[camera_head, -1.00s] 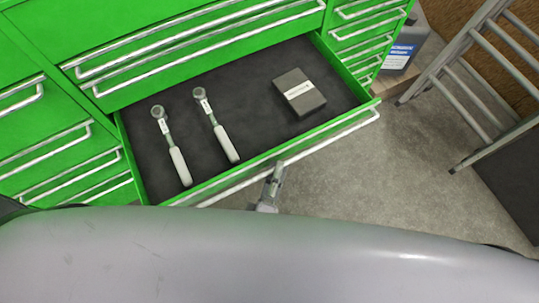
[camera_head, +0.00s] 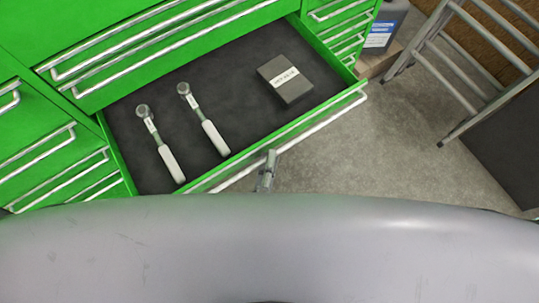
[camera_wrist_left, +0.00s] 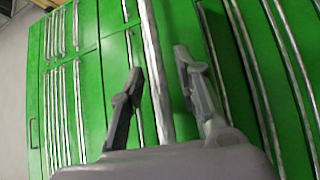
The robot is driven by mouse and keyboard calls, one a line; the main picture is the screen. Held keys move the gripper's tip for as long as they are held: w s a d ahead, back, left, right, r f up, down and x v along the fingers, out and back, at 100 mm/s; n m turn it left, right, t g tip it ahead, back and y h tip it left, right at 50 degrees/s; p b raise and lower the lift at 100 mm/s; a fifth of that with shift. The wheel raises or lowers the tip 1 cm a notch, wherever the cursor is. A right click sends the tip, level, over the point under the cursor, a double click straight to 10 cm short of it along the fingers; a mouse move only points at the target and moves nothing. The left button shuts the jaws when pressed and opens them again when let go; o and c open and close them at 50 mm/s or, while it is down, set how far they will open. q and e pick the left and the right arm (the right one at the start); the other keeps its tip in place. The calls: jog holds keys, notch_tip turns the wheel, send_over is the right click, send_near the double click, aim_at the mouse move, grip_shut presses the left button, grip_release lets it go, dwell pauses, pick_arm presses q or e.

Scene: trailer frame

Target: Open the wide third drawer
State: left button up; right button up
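A wide green drawer (camera_head: 112,152) with a dark liner is pulled well out of the green cabinet. Its long silver bar handle (camera_head: 325,119) runs along the front, and a handle bar also shows in the left wrist view (camera_wrist_left: 155,72). My left gripper (camera_head: 271,155) is at the middle of this handle. In the wrist view its two fingers (camera_wrist_left: 159,64) stand apart on either side of the bar, with gaps visible, so it looks open around it. Whether a finger touches the bar is unclear. My right gripper is not in view.
Two ratchet wrenches (camera_head: 160,145) (camera_head: 204,120) and a dark box (camera_head: 286,80) lie in the drawer. Shut drawers with bar handles (camera_head: 170,40) are above and beside it. A metal ladder (camera_head: 465,60) and a jug (camera_head: 385,22) stand at right. Bare floor (camera_head: 400,145) lies in front.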

pick_arm(q)
jog(key=v, duration=0.7)
jog(key=shift+s, duration=0.3)
dwell(0.3)
